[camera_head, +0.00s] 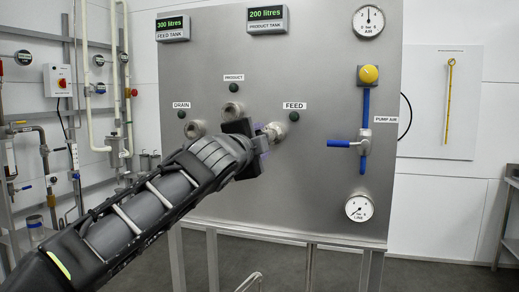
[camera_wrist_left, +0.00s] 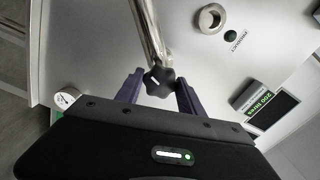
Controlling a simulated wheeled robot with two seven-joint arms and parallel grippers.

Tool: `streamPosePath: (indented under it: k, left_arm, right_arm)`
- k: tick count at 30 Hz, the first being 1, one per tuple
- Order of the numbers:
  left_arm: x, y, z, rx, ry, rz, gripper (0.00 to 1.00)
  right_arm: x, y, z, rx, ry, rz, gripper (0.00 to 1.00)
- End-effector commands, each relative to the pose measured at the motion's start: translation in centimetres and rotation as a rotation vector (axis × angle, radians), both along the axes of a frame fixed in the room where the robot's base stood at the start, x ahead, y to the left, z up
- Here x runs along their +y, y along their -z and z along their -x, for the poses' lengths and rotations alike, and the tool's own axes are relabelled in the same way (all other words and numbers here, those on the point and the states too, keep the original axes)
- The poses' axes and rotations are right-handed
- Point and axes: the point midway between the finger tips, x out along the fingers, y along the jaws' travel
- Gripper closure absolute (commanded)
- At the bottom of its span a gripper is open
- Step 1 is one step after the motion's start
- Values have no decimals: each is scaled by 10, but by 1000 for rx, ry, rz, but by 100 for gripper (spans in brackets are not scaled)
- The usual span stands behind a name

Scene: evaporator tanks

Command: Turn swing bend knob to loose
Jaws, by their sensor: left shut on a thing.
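The swing bend knob (camera_wrist_left: 158,80) is a dark star-shaped knob with a white mark, at the end of the shiny steel swing bend pipe (camera_wrist_left: 147,30) in the left wrist view. My left gripper (camera_wrist_left: 159,90) has its two purple fingers on either side of the knob and is shut on it. In the head view my left gripper (camera_head: 262,140) is at the panel, just below left of the FEED label (camera_head: 294,105). The bend's metal end (camera_head: 275,131) shows beside it; the knob is hidden there by the gripper. My right gripper is not in view.
The steel panel (camera_head: 240,75) carries open DRAIN (camera_head: 195,129) and PRODUCT (camera_head: 232,111) ports. A blue valve handle (camera_head: 340,143), a yellow knob (camera_head: 369,74) and gauges are to the right. Pipes and a wall rack stand at the left.

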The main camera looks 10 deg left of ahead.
Motion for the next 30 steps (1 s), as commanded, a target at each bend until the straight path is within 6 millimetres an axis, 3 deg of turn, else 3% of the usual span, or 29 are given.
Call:
streamPosePath:
  k: [18,30]
  left_arm:
    - [1,1,0,35,-2,539,95]
    - [1,0,0,45,-3,674,95]
  right_arm:
    - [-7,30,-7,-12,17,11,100]
    - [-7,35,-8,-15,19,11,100]
